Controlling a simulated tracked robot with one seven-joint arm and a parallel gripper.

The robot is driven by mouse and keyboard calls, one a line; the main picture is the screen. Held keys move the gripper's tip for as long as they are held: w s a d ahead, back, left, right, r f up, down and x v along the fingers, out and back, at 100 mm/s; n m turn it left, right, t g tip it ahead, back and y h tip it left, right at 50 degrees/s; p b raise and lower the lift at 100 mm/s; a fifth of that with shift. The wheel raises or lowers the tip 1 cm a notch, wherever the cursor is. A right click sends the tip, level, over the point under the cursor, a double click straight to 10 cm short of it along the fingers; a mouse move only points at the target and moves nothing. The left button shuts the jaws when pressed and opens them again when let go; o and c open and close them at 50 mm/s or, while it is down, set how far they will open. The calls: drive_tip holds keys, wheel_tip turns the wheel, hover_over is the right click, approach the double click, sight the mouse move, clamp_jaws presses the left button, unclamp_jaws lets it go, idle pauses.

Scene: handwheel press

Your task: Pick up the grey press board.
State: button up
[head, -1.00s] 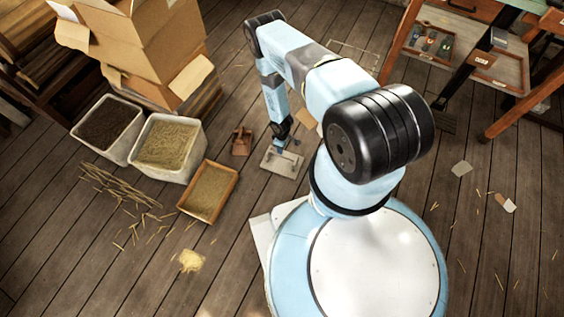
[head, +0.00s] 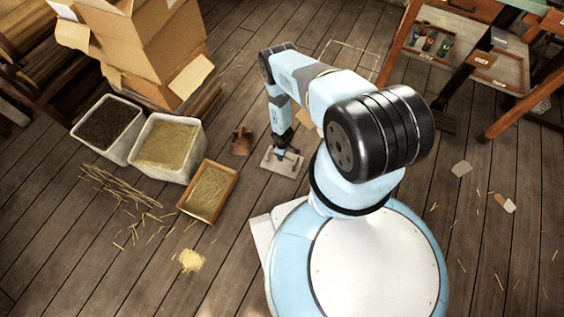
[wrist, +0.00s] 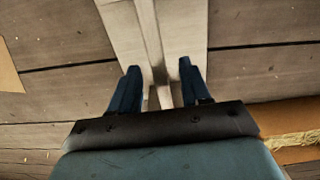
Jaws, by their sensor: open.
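The grey press board (head: 268,161) lies flat on the plank floor, right of the wooden tray. In the wrist view the board (wrist: 122,30) is pale grey, with a raised bar (wrist: 151,45) running along its middle. My gripper (head: 286,151) is low over the board in the head view. In the wrist view my gripper (wrist: 160,68) is open, its two dark blue fingers on either side of the bar. A gap shows between the fingers and the bar. I cannot tell how far the fingertips are above the board.
A small brown object (head: 241,141) stands just left of the board. Further left are a wooden tray (head: 232,181) of straw-coloured bits, two white bins (head: 136,158) and cardboard boxes (head: 150,45). A wooden rack (head: 500,125) stands at the right. Floor between is mostly clear.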

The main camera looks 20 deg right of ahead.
drive_tip(key=shift+f, duration=0.1)
drive_tip(key=shift+c, duration=0.5)
clamp_jaws()
